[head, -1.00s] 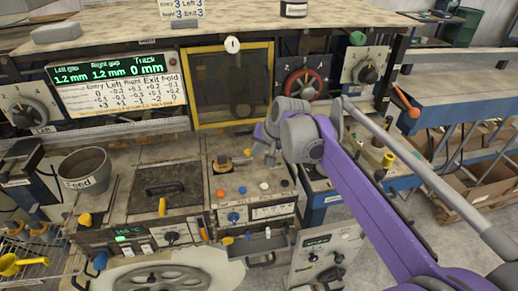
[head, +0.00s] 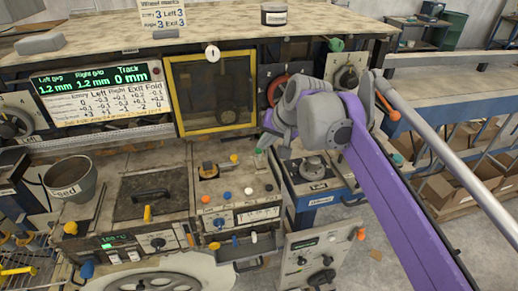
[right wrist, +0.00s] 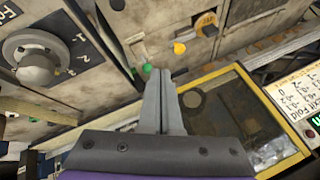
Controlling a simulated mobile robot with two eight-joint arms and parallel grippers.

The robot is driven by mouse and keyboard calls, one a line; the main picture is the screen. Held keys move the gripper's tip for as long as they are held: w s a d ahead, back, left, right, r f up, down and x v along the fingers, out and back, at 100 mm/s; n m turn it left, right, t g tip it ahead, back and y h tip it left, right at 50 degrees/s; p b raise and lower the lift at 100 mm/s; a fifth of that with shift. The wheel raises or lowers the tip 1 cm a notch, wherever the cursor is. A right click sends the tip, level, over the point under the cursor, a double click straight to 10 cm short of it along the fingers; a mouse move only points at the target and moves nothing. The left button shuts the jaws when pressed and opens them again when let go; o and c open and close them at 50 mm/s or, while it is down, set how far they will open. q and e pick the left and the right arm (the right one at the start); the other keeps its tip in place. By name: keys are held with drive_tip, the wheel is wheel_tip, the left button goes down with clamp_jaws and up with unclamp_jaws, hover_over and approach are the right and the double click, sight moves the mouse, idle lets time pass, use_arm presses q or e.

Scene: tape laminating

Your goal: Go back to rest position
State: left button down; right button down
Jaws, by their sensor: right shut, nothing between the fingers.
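My right gripper (head: 266,142) is at the end of the purple and grey arm that comes in from the right in the head view. It hangs in the air in front of the machine, just right of the yellow-framed window (head: 213,92). In the right wrist view its two fingers (right wrist: 164,76) lie together, shut and empty. The yellow frame (right wrist: 291,128) shows to the right of the fingers there. My left gripper is in neither view.
The machine's display (head: 98,81) is left of the window. A Feed bucket (head: 71,184) stands at the left. A blue-framed table (head: 440,88) and cardboard boxes (head: 452,188) are at the right. Open floor shows at lower right.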

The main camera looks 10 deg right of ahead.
drive_tip(key=s+d+f+n+h, duration=0.2)
drive_tip(key=s+f+n, duration=0.2)
drive_tip(key=s+f, duration=1.8)
drive_tip(key=s, duration=0.3)
drive_tip(key=shift+f+h, duration=0.15)
drive_tip(key=shift+h, duration=0.15)
